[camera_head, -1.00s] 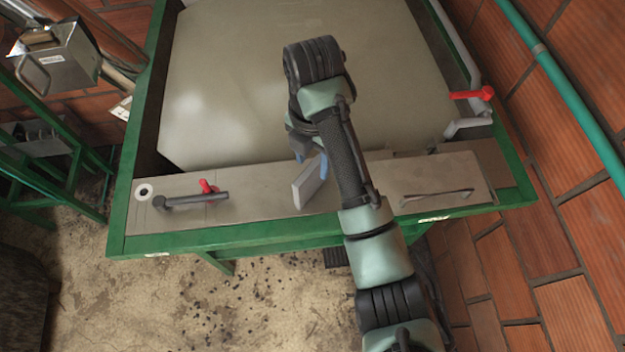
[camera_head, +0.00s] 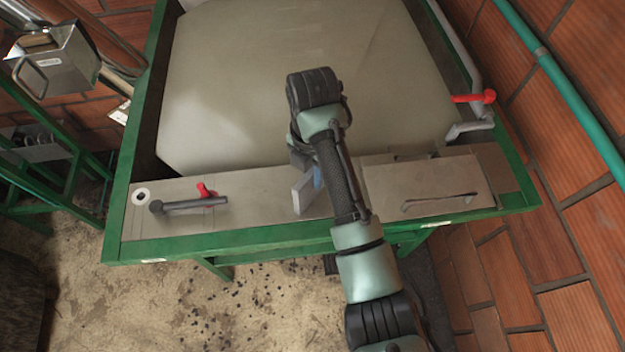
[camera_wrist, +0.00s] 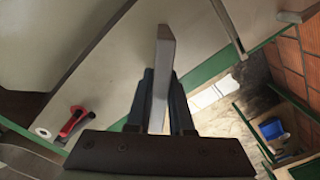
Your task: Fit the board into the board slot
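The board (camera_head: 304,192) is a small pale grey flat piece. In the head view it stands on edge, tilted, over the metal front panel (camera_head: 255,190) of the green-framed machine. My gripper (camera_head: 317,177) is shut on it; its fingers are mostly hidden by my arm. In the wrist view the board (camera_wrist: 162,75) sits between the two dark fingers of my gripper (camera_wrist: 161,95) and sticks out past their tips. I cannot make out the board slot in either view, nor tell whether the board touches the panel.
A grey lever with a red knob (camera_head: 206,190) lies on the panel's left. A bar handle (camera_head: 440,201) is on the right. A red-handled valve (camera_head: 474,97) and a brick wall (camera_head: 565,200) stand further right. The broad pale sheet (camera_head: 270,90) behind the panel is clear.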

